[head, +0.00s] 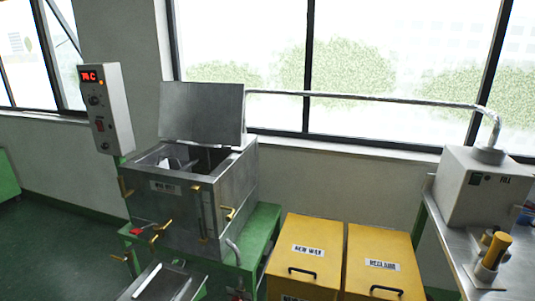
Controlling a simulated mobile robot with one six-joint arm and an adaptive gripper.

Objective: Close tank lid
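The metal wax tank (222,212) stands on a green frame left of centre. Its grey lid (202,113) is open and stands nearly upright along the tank's back edge. The tank's opening shows, with a dark interior and some metal parts inside that I cannot make out clearly. My gripper is not in this view.
A control box (104,108) with a red display stands left of the tank. Brass handles (228,213) stick out from its sides. A metal pipe (380,99) runs behind the lid toward the right-hand machine (481,186). Yellow bins (308,258) stand right of the tank.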

